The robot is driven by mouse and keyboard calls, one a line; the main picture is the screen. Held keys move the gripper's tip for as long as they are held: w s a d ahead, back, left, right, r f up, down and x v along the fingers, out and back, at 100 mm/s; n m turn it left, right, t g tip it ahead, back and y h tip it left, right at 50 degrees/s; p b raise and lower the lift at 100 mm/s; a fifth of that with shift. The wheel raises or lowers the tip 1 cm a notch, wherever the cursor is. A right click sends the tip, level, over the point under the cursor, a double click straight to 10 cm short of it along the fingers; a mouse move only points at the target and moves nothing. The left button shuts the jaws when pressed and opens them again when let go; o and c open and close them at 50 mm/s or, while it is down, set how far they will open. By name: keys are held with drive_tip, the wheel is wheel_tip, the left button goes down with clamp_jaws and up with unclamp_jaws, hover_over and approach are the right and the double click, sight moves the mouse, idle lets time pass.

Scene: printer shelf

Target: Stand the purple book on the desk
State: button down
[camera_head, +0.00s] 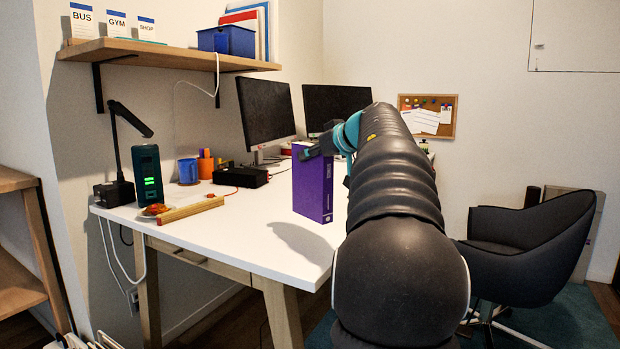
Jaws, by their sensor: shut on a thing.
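The purple book (312,190) is upright above the white desk (235,235), near its right front part. My gripper (312,152) is shut on the book's top edge, reaching over from the right. My own dark arm hides part of the desk and the gripper's far side. A shadow falls on the desk in front of the book.
A wooden ruler-like bar (190,210), green-lit device (147,174), lamp (118,150), blue mug (187,171), orange pen cup (205,167) and black box (240,176) stand left. Two monitors (266,112) are behind. The desk's front middle is clear. A dark chair (525,245) is right.

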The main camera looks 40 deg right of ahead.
sight(310, 172)
drive_tip(key=f+b, duration=0.1)
drive_tip(key=f, duration=0.1)
drive_tip(key=w+f+b, duration=0.1)
drive_tip(key=f, duration=0.1)
drive_tip(key=shift+d+f+b, duration=0.1)
drive_tip(key=shift+f+b, duration=0.2)
drive_tip(key=shift+r, duration=0.1)
drive_tip(key=c, duration=0.8)
unclamp_jaws()
drive_tip(key=shift+f, duration=0.2)
drive_tip(key=shift+o, duration=0.2)
drive_tip(key=shift+s+r, duration=0.25)
drive_tip(key=shift+r, duration=0.05)
drive_tip(key=p+v, duration=0.2)
drive_tip(key=v, duration=0.9)
drive_tip(key=shift+s, duration=0.2)
